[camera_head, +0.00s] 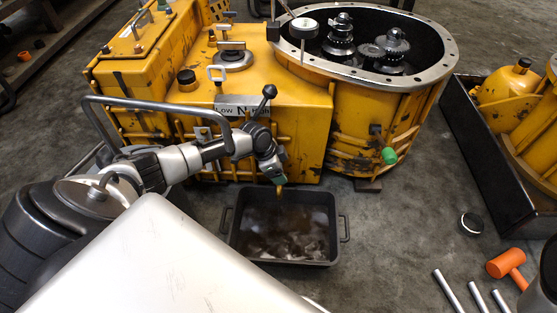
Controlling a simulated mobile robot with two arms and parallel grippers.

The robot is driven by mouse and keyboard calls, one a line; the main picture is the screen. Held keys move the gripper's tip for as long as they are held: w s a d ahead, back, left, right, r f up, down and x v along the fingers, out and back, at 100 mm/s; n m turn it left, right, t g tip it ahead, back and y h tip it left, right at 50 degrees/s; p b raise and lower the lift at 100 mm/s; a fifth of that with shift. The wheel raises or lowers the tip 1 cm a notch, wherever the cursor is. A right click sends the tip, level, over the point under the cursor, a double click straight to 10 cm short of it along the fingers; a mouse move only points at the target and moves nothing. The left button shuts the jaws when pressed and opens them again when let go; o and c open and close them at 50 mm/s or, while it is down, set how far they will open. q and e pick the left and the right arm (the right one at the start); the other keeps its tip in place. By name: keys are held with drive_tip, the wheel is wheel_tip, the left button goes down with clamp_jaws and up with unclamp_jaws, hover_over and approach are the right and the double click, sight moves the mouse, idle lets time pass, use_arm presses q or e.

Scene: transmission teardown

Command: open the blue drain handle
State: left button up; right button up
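The yellow transmission housing (300,105) stands on the floor in the middle back. My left gripper (274,168) is at its lower front face, just above the drain pan. Its fingers are dark and small here, so I cannot tell whether they are open or shut. A small teal-green part (283,180) shows at the fingertips; I cannot tell whether it is the drain handle or part of the gripper. No clearly blue handle shows. A short amber streak (279,192) is below the fingertips. The black drain pan (238,245) below holds dark liquid. My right gripper is not in view.
A lever with a black knob (269,91) rises beside my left wrist. A green round knob (389,155) is on the housing's right side. A black tray (478,130) with yellow parts, an orange mallet (507,264) and several metal rods lie at right.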

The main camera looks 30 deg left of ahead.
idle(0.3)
use_arm(q)
drive_tip(key=o, duration=0.6)
drive_tip(key=shift+o, duration=0.2)
